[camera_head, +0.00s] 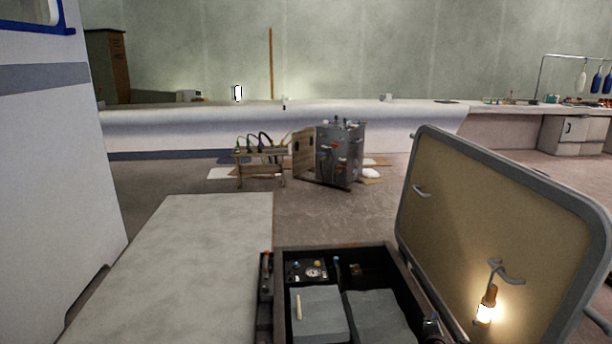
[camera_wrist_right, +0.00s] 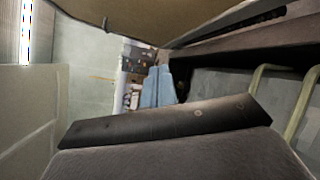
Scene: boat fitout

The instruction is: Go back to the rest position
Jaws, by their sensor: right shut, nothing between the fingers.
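A small dark part of my right gripper (camera_head: 432,327) shows at the bottom edge of the head view, by the right rim of the open case (camera_head: 407,284). It is shut and empty, and most of it is out of the picture. In the right wrist view a dark bar (camera_wrist_right: 165,124) crosses the foreground, with two pale curved bars (camera_wrist_right: 258,88) at right; I cannot tell what they belong to. My left gripper is not in view.
The case's raised lid (camera_head: 470,215) stands at right with a lit lamp (camera_head: 487,305) hanging on it. A pale flat top (camera_head: 190,265) lies clear at left. Grey blocks (camera_head: 318,315) lie in the case. A metal cabinet (camera_head: 338,153) and low stand (camera_head: 260,160) are beyond.

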